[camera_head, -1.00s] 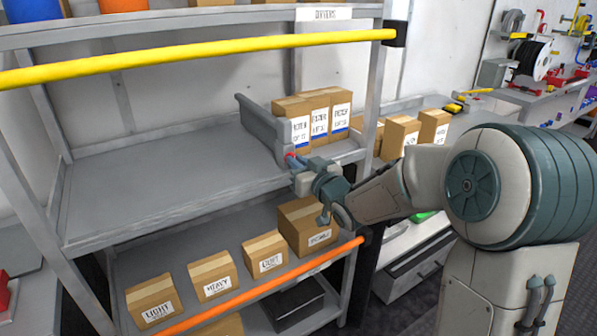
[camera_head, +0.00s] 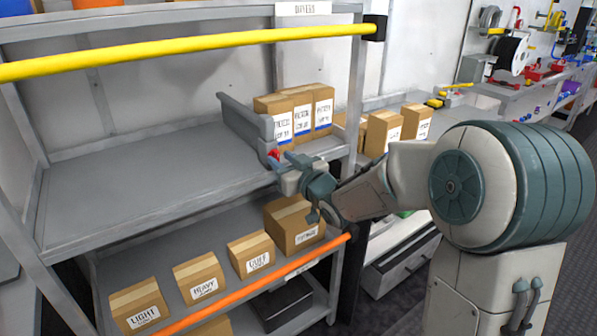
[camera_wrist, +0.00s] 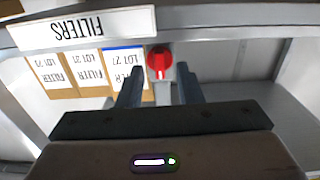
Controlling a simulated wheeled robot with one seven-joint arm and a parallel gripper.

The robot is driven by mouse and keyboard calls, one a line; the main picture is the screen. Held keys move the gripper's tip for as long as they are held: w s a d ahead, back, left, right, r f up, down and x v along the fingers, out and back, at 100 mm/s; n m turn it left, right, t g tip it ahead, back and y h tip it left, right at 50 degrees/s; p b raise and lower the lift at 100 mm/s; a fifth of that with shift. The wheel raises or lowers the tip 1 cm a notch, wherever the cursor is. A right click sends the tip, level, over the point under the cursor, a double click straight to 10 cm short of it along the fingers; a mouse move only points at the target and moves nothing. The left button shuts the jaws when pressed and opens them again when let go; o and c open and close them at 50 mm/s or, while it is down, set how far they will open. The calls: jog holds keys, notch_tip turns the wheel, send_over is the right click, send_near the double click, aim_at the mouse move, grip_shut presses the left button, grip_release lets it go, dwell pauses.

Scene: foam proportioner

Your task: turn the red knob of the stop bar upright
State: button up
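The stop bar (camera_head: 243,125) is a grey bar on the shelf, beside the filter boxes. Its red knob (camera_head: 273,156) sits at the near end. In the wrist view the red knob (camera_wrist: 159,62) is just ahead of my fingertips, in the gap between them. A raised ridge on it runs roughly up and down in that picture. My gripper (camera_head: 289,166) is open in front of the knob. In the wrist view its two dark fingers (camera_wrist: 158,82) are spread, with nothing between them that I can see gripped. Whether a finger touches the knob cannot be told.
Filter boxes (camera_head: 322,108) stand right of the bar. The shelf (camera_head: 150,185) left of it is empty. Labelled cartons (camera_head: 251,254) stand on the shelf below, behind an orange rail (camera_head: 255,284). A yellow rail (camera_head: 190,45) crosses above. A FILTERS sign (camera_wrist: 82,27) shows upside down in the wrist view.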

jog(key=v, duration=1.3)
jog(key=shift+d+p, duration=0.15)
jog(key=shift+p, duration=0.2)
jog(key=s+d+r+m+g+h+p, duration=0.1)
jog(key=s+d+m+g+h+p, duration=0.4)
jog(key=d+h, duration=0.5)
jog(key=s+r+m+g+p, duration=0.1)
jog(key=s+g+p, duration=0.5)
jog(key=s, duration=1)
jog(key=shift+s+r+m+g, duration=0.25)
jog(key=shift+s+m+g, duration=0.1)
jog(key=shift+m+g, duration=0.25)
jog(key=shift+c, duration=0.2)
